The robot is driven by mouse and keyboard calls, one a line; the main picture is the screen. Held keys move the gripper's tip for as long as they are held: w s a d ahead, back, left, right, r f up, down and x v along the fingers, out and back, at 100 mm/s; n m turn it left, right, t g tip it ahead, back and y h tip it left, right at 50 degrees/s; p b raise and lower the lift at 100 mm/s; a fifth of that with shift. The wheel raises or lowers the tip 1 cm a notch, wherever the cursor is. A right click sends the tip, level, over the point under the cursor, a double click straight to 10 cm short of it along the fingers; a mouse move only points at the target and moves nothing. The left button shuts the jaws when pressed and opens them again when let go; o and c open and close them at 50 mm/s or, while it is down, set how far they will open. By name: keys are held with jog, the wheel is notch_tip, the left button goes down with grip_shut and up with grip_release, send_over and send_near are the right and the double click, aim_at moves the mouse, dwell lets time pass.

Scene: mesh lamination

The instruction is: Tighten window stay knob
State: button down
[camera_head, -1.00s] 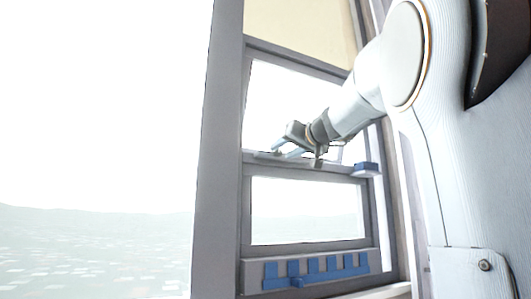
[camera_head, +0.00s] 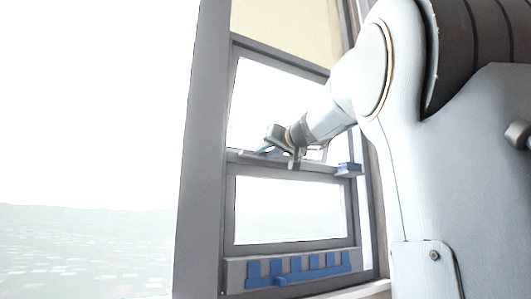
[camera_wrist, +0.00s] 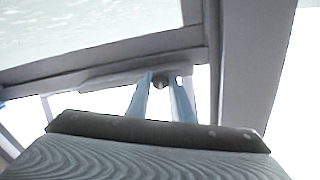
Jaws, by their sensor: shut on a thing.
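The knob (camera_wrist: 160,82) is a small dark round piece at the window's middle rail, seen in the wrist view between my fingertips. My gripper (camera_wrist: 162,90) is shut on it, one pale blue finger on each side. In the head view my gripper (camera_head: 264,151) reaches to the left part of the middle rail (camera_head: 280,163), and the knob is too small or hidden to make out there. The window stay's own shape cannot be told apart from the rail.
A blue block (camera_head: 348,168) sits at the right end of the middle rail. A blue toothed strip (camera_head: 297,268) with a small peg runs along the bottom rail. The thick grey frame post (camera_head: 205,150) stands left of my gripper. Open bright outdoors lies beyond it.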

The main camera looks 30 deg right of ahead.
jog(key=shift+m, duration=8.8)
jog(key=c, duration=1.6)
grip_release()
jog(key=shift+o, duration=0.2)
